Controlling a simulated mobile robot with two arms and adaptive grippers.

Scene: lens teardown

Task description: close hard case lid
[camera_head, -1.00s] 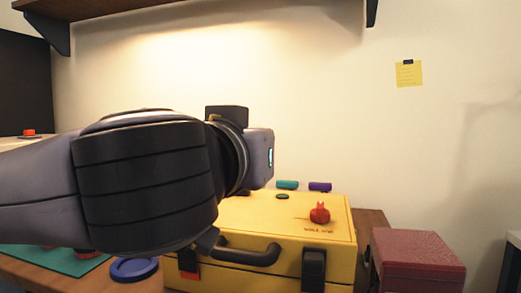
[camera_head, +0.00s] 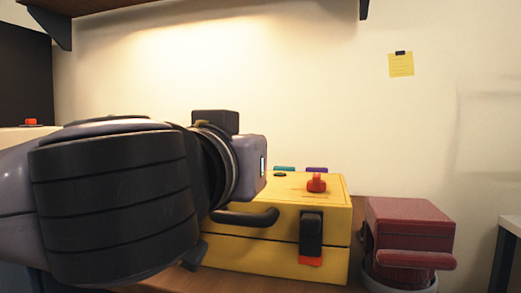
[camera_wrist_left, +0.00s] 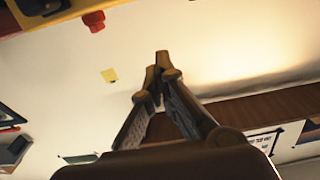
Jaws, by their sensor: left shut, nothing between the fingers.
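The yellow hard case (camera_head: 265,255) stands on the wooden table, partly hidden by my left arm. Its lid (camera_head: 300,200) lies flat on the body, with a thin dark seam along the front. A black handle (camera_head: 245,217) and a black latch (camera_head: 311,232) with a red tab (camera_head: 310,261) show on the front. A red knob-like piece (camera_head: 316,183) sits on the lid. My left gripper's fingers are hidden in the head view. In the left wrist view the fingers (camera_wrist_left: 161,62) are together and empty, with the wall behind them. My right gripper is not in view.
A dark red box (camera_head: 410,222) stands right of the case, with a grey round object (camera_head: 400,277) under its front. Teal (camera_head: 284,168) and purple (camera_head: 316,169) pieces show behind the case. A shelf (camera_head: 90,5) hangs above. The wall carries a yellow note (camera_head: 401,64).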

